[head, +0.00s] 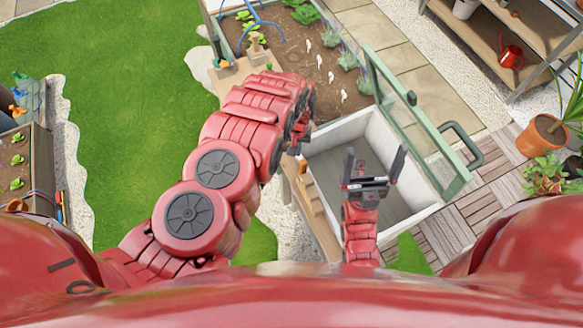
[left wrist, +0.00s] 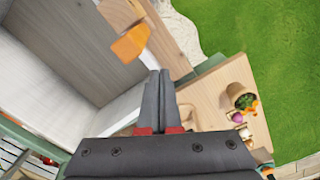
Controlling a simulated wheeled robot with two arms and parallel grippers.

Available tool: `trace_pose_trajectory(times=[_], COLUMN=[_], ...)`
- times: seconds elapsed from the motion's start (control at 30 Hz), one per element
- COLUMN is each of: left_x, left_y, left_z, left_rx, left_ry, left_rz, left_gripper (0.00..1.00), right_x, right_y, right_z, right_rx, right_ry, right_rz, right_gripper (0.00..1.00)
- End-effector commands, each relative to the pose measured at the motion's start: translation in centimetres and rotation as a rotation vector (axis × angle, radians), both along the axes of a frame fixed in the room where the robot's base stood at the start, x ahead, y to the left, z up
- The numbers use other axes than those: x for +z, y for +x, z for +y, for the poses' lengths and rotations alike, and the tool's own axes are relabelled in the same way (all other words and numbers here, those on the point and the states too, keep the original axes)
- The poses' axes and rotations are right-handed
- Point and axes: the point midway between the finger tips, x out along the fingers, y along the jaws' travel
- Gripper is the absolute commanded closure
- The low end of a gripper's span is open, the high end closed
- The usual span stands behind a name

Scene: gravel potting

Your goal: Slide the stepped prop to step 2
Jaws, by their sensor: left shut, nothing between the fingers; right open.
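A light wooden piece, which looks like the stepped prop (head: 308,197), sits along the left wall of the white cold-frame box (head: 330,130). An orange tab rises at its far end. In the left wrist view the wooden piece (left wrist: 121,12) and the orange tab (left wrist: 131,44) are at the top, partly cut off; its steps cannot be made out. My right gripper (head: 373,165) is open and empty above the box's inside.
The green-framed lid (head: 410,115) stands open on the box's right, with a green handle (head: 466,143). A planting bed (head: 285,45) lies behind. A wooden ledge (left wrist: 215,100) holds a small pot (left wrist: 240,97). Lawn (head: 120,90) lies left, a potted plant (head: 540,135) right.

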Motion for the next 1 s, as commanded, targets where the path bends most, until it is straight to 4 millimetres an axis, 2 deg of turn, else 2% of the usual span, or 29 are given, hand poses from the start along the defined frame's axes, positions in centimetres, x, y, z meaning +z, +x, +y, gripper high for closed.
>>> trace_pose_trajectory(times=[0.33, 0.9, 1.0], left_x=[3.1, 7.7, 8.0], left_y=[0.2, 0.0, 0.0], left_z=[-0.1, 0.0, 0.0], left_rx=[0.001, 0.0, 0.0], left_ry=[-0.003, 0.0, -0.001], left_rz=[-0.004, 0.0, -0.001], left_gripper=[1.0, 1.0, 1.0], right_x=[1.7, 1.9, 1.9], right_y=[0.0, 0.0, 0.0], right_z=[0.0, 0.0, 0.0], right_rx=[0.0, 0.0, 0.0], right_ry=[0.0, 0.0, 0.0], right_rz=[0.0, 0.0, 0.0], right_gripper=[0.0, 0.0, 0.0])
